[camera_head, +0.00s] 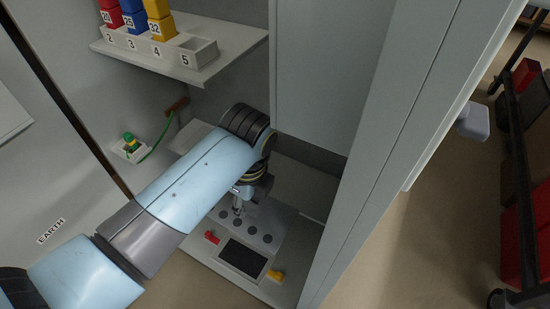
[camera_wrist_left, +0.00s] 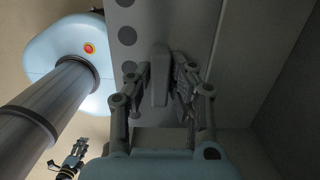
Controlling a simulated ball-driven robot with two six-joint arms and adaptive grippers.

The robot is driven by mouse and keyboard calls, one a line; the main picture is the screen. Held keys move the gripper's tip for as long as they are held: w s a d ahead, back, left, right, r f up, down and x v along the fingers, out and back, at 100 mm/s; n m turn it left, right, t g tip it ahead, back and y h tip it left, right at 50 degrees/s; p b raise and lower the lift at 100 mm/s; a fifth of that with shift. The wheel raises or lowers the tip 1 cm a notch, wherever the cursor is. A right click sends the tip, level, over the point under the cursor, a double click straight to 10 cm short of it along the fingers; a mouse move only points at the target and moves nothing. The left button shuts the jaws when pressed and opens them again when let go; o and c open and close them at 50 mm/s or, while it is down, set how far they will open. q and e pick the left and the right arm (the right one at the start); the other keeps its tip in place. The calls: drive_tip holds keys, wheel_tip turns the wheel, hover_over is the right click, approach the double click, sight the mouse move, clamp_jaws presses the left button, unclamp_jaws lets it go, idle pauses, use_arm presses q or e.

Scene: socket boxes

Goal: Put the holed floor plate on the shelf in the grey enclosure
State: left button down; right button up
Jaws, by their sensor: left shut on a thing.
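The holed floor plate (camera_head: 268,222) is a grey plate with a row of dark round holes, low inside the grey enclosure (camera_head: 330,60). In the left wrist view the plate (camera_wrist_left: 143,15) runs up from between my fingers, its holes on the left. My left gripper (camera_head: 239,210) is shut on the plate, at a grey upright grip piece (camera_wrist_left: 160,75) between its fingers. I cannot tell whether the plate rests on the floor. A shelf (camera_head: 228,62) with numbered sockets is high in the enclosure; a grey ledge (camera_head: 188,138) is partly behind my arm. My right gripper (camera_wrist_left: 76,152) shows small at the lower left.
Below the plate are a dark rectangular panel (camera_head: 243,258), a red piece (camera_head: 212,237) and a yellow piece (camera_head: 275,275). Red, blue and yellow blocks (camera_head: 160,28) stand on the numbered shelf. A small tray (camera_head: 128,150) with a green wire is on the left wall. A rack stands far right.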

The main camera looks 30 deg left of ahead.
use_arm(q)
drive_tip(key=b, duration=0.4)
hover_over(281, 177)
drive_tip(key=shift+s+d+f+b, duration=0.1)
drive_tip(key=shift+d+f+b, duration=0.2)
drive_tip(key=shift+f, duration=0.45)
drive_tip(key=shift+f+b, duration=0.35)
drive_tip(key=shift+f, duration=0.5)
wheel_tip(281, 177, down, 4)
drive_tip(key=shift+a+f+b, duration=0.1)
drive_tip(key=shift+b, duration=1.05)
drive_tip(key=shift+w, duration=0.2)
use_arm(e)
wheel_tip(281, 177, down, 8)
drive_tip(key=s, duration=0.2)
drive_tip(key=shift+g, duration=0.3)
drive_tip(key=shift+r, duration=0.1)
drive_tip(key=shift+s, duration=0.1)
use_arm(q)
drive_tip(key=c, duration=1.2)
unclamp_jaws()
